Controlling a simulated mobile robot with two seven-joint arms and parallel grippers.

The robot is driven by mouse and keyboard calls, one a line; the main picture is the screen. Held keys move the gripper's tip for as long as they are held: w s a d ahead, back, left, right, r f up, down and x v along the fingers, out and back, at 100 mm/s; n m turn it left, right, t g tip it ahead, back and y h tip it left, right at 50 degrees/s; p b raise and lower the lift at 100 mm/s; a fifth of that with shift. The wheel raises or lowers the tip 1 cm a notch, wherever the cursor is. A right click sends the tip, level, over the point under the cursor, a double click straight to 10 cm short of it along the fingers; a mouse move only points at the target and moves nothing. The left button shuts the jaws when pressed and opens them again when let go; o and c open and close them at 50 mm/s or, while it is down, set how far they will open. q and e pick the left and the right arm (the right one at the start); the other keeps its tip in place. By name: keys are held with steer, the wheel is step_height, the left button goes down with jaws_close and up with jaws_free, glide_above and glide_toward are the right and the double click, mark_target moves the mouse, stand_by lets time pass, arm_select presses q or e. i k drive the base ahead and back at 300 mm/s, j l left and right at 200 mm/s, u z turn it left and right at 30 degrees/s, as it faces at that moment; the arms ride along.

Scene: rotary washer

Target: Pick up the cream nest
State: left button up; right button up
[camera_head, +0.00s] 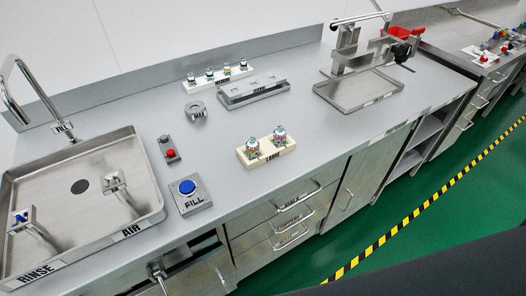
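A cream block (266,154) with a front label that seems to read "LARGE" rests on the grey counter right of the blue FILL button. Two small white and coloured parts stand upright in it. A second cream block (228,77), longer and thinner, lies farther back near the wall and holds several similar parts. I cannot tell from the picture alone which of the two is the cream nest. Neither of my grippers is in view, and nothing touches either block.
A steel sink (60,166) with a tap and two upright fixtures is on the left. The FILL button (188,188) and a small red-button box (170,153) stand between. A grey slotted fixture (252,91), a grey ring (195,111) and a press-like stand (355,60) are behind.

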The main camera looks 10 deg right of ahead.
mark_target(268, 152)
steer(key=k+j+z, duration=0.15)
steer(key=j+z, duration=0.25)
steer(key=k+j+z, duration=0.2)
steer(key=z, duration=0.2)
steer(key=k+j+z, duration=0.2)
steer(key=z, duration=0.2)
steer(key=j, duration=0.1)
